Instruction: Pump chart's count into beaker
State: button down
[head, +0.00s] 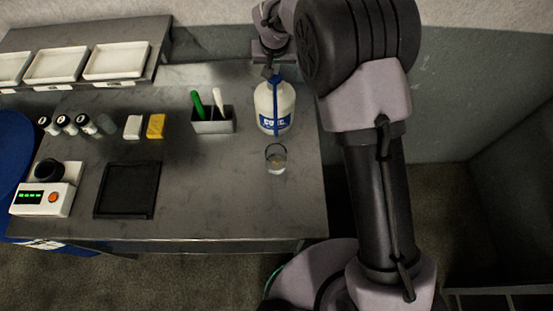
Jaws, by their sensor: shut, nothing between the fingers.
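A white pump bottle (265,105) with a blue label and a blue spout stands upright near the right end of the grey bench. A small clear beaker (276,158) stands just in front of it, with a little yellowish content low in it. My gripper (268,72) is directly over the bottle's top, shut with nothing in it. Whether it touches the pump head cannot be told, as gripper and pump top overlap here. No chart can be made out in this view.
A grey holder (213,124) with green and white handled tools stands left of the bottle. Farther left are a yellow block (156,126), a white block (133,127), several small jars, a black mat (127,190) and a white device (42,199). Trays (117,61) sit on the back shelf.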

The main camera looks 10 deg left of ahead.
jog(key=shift+r+p, duration=1.3)
jog(key=shift+r, duration=0.85)
jog(key=shift+f, duration=0.15)
jog(key=shift+f+b, duration=2)
jog(key=shift+f, duration=0.1)
jog(key=shift+r+p, duration=1.25)
jog(key=shift+r, duration=0.95)
